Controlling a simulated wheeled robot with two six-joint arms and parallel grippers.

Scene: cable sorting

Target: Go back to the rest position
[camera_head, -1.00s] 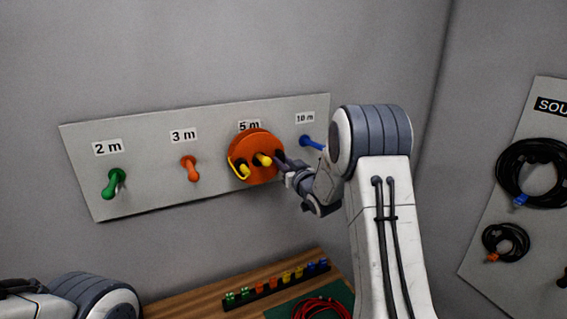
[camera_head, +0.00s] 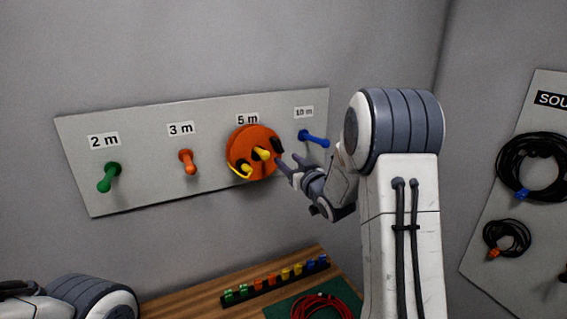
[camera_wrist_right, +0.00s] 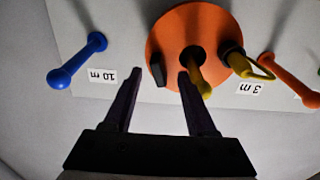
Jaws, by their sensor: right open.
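My right gripper (camera_head: 282,170) is open and empty, just to the right of the orange reel in the head view. In the right wrist view its two dark fingers (camera_wrist_right: 158,85) are apart, with the orange reel (camera_wrist_right: 185,24) beyond their tips. The orange reel (camera_head: 240,152) hangs on the yellow peg (camera_head: 262,154) under the 5 m label. Yellow cable and a dark plug show on its face. Of my left arm, only a part shows at the lower left of the head view; its gripper is out of view.
The board (camera_head: 218,177) also carries a green peg (camera_head: 109,177), an orange peg (camera_head: 187,161) and a blue peg (camera_head: 315,139), all bare. Below, a wooden table (camera_head: 200,306) holds a rack of coloured clips (camera_head: 277,281) and a coiled red cable (camera_head: 322,306). Black coils (camera_head: 530,167) hang at right.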

